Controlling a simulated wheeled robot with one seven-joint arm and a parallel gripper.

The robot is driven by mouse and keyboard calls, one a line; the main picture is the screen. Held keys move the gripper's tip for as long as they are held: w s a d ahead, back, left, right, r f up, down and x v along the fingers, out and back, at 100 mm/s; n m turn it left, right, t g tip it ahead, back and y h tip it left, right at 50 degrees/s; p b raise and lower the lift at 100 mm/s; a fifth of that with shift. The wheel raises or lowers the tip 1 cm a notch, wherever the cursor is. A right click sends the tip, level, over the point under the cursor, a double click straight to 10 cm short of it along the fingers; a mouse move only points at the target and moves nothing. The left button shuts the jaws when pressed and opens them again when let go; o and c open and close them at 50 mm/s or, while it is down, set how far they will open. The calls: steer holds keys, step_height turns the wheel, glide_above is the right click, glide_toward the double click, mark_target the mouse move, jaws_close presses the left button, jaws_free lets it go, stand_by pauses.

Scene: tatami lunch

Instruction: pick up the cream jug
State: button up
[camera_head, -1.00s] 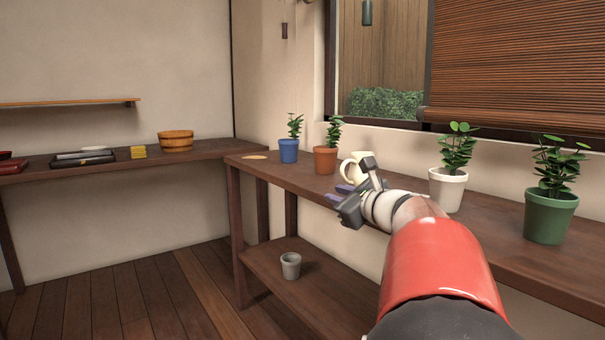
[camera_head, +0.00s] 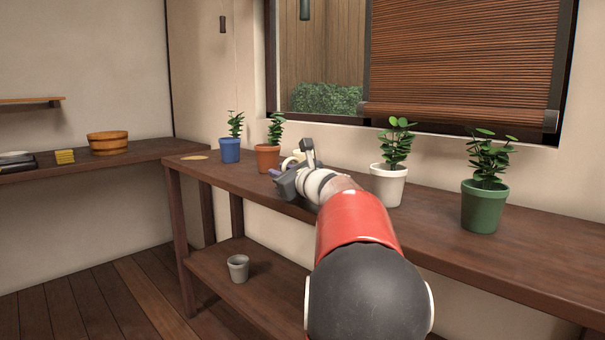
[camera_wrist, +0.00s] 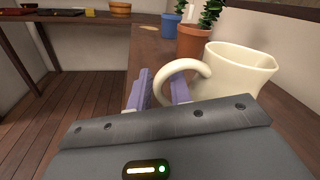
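The cream jug (camera_wrist: 236,72) stands on the wooden shelf table, large at the right of the wrist view, with its handle pointing left. In the head view only a small part of the jug (camera_head: 288,162) shows behind my arm. My gripper (camera_wrist: 160,90) has purple fingers that are apart, with the jug's handle at or between their tips. I cannot tell whether the fingers touch the handle. In the head view my gripper (camera_head: 276,178) is mostly hidden by my own wrist.
Potted plants line the table (camera_head: 430,232): a blue pot (camera_head: 230,150), a terracotta pot (camera_head: 267,158), a white pot (camera_head: 388,186) and a green pot (camera_head: 483,207). A grey cup (camera_head: 238,268) stands on the lower shelf. A wooden tub (camera_head: 108,143) stands on the far table.

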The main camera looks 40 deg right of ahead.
steer(key=shift+w, duration=0.1)
jaws_close()
steer(key=shift+r, duration=0.2)
stand_by(0.4)
